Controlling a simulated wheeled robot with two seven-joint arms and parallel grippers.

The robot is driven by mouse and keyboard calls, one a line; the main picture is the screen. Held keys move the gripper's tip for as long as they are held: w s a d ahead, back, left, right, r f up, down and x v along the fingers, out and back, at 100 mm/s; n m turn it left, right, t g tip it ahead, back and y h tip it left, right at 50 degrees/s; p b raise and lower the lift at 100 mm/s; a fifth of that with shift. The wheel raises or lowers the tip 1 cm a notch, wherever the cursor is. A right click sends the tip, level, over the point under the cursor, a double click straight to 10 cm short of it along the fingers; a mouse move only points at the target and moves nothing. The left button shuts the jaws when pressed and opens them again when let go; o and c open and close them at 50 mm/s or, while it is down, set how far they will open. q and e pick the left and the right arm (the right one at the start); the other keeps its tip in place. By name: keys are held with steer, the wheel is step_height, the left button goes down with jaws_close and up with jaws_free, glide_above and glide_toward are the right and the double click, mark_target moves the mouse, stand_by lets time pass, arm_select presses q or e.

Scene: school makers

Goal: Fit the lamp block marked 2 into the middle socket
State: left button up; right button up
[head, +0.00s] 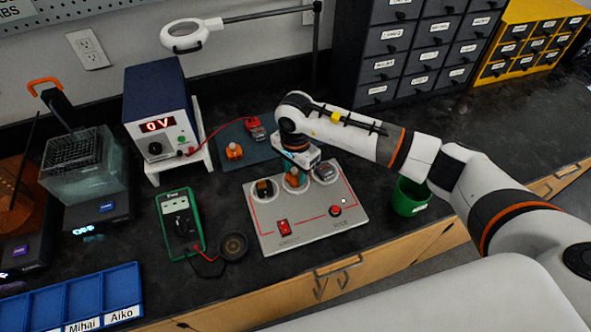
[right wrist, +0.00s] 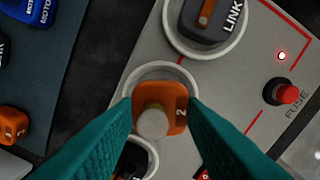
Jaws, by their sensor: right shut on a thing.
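The lamp block marked 2 (right wrist: 160,108) is orange with a pale round top. It sits upright at the middle socket (right wrist: 133,76), inside its white ring as seen from above. Whether it is fully seated I cannot tell. In the head view the block (head: 294,181) shows below my right gripper (head: 296,160). My right gripper's teal fingers (right wrist: 160,112) are shut on the block's two sides. The grey board (head: 323,222) carries the sockets in a row. A dark block marked LINK (head: 327,173) is in the right socket, and a black-and-orange block (head: 264,189) is in the left one. My left gripper is out of view.
The power supply (head: 157,110) reads 0 V. A green meter (head: 180,222) stands left, a green cup (head: 409,197) right. The board has a red fuse knob (right wrist: 288,93).

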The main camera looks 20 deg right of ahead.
mark_target(296, 170)
steer(key=shift+f+b, duration=0.6)
stand_by(0.3)
steer(key=o, duration=0.7)
steer(key=shift+r, duration=0.1)
steer(key=shift+r+p, duration=2.85)
steer(key=shift+r, duration=2.55)
